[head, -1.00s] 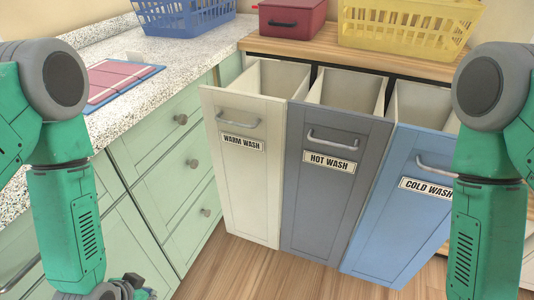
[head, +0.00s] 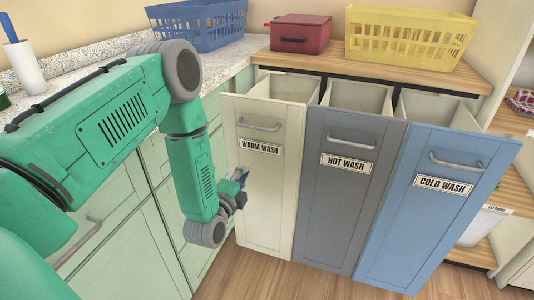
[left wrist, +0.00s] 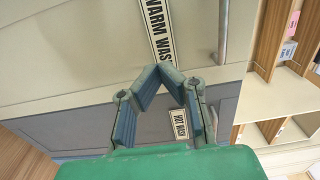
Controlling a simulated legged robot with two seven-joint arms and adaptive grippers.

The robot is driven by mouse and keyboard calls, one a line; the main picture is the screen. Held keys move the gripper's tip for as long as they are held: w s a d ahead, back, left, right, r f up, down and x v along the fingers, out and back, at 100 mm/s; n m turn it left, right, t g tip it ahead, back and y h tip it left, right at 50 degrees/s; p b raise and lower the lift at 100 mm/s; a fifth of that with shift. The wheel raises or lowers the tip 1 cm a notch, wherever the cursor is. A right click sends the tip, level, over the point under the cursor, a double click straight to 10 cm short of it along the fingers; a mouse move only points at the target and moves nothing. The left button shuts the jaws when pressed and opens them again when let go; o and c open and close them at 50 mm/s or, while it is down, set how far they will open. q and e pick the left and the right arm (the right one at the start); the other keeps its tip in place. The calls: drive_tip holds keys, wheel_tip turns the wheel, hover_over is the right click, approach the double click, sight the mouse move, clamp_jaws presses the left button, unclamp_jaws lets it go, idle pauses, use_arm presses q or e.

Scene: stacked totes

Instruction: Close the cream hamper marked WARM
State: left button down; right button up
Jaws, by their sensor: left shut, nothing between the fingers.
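The cream hamper (head: 267,208) labelled WARM WASH stands open at the left of three hampers, its front panel out from the counter and its inside showing. Its grey bar handle (head: 259,125) is above the label (head: 260,147). My left gripper (head: 241,176) is in front of the panel's left edge, below the handle, and is shut and empty. In the left wrist view, the closed fingertips (left wrist: 168,72) point at the cream panel (left wrist: 80,55), near the label (left wrist: 157,28). Whether they touch it I cannot tell. My right gripper is not in view.
The grey HOT WASH hamper (head: 340,210) and blue COLD WASH hamper (head: 425,220) also stand open to the right. Green drawers are behind my left arm. A blue basket (head: 200,25), red box (head: 300,35) and yellow basket (head: 410,38) sit on the counters.

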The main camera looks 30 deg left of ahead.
sight(261, 147)
use_arm(q)
drive_tip(key=b+x, duration=0.3)
drive_tip(key=x, duration=0.8)
drive_tip(key=shift+w+a, duration=0.1)
drive_tip(key=shift+w, duration=0.25)
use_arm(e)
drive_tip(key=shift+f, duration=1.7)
use_arm(q)
drive_tip(key=shift+w, duration=0.1)
